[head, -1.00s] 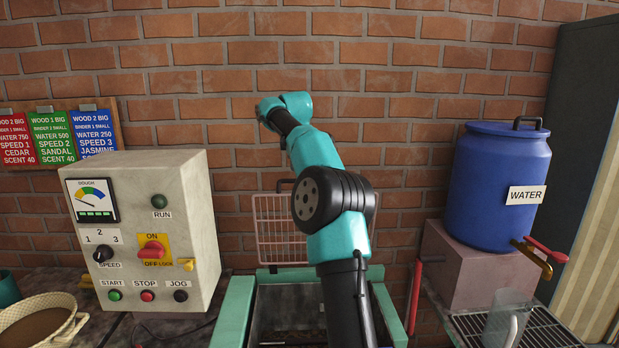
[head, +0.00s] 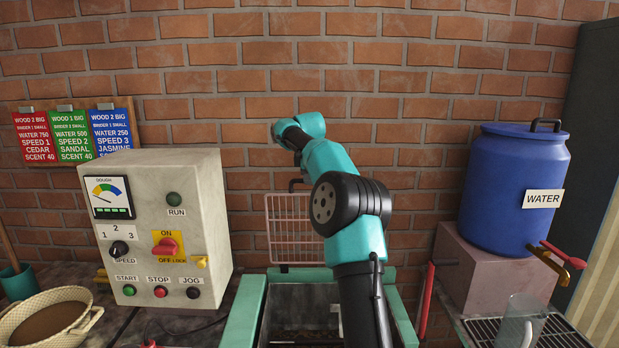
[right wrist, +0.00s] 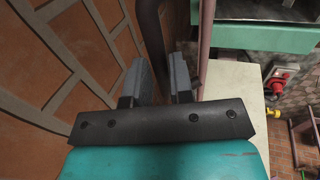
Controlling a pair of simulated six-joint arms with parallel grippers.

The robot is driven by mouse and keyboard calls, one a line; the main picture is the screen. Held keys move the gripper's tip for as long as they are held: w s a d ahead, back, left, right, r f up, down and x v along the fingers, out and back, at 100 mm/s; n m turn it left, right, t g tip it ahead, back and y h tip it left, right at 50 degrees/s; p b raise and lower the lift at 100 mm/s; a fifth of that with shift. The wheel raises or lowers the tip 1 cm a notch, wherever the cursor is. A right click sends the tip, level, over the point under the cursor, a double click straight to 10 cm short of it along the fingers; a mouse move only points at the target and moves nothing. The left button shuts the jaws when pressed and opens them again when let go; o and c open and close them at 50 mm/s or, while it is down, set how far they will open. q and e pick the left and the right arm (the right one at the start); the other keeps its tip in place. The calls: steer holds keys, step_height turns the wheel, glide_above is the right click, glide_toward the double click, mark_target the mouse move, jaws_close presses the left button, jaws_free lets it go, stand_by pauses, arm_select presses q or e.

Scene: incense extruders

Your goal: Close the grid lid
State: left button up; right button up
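The grid lid (head: 290,232) stands upright at the back of the teal-edged hopper, against the brick wall. A dark handle (head: 294,185) is at its top, and my right arm covers its right side. The hopper (head: 245,310) is open at the top. In the head view my right gripper is hidden behind my own arm. In the right wrist view my right gripper (right wrist: 160,82) has its two grey fingers apart, with a dark curved bar (right wrist: 150,25), apparently the lid handle, between them. I cannot tell whether they touch it. My left gripper is out of view.
A control box (head: 150,225) with a red switch stands left of the hopper. A blue water barrel (head: 515,190) stands on a block (head: 495,275) at right, with a clear jug (head: 520,320) on a rack below. A bowl (head: 45,318) is at front left.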

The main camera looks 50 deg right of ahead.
jaws_close()
steer(key=shift+s+a, duration=0.1)
steer(key=shift+a, duration=0.1)
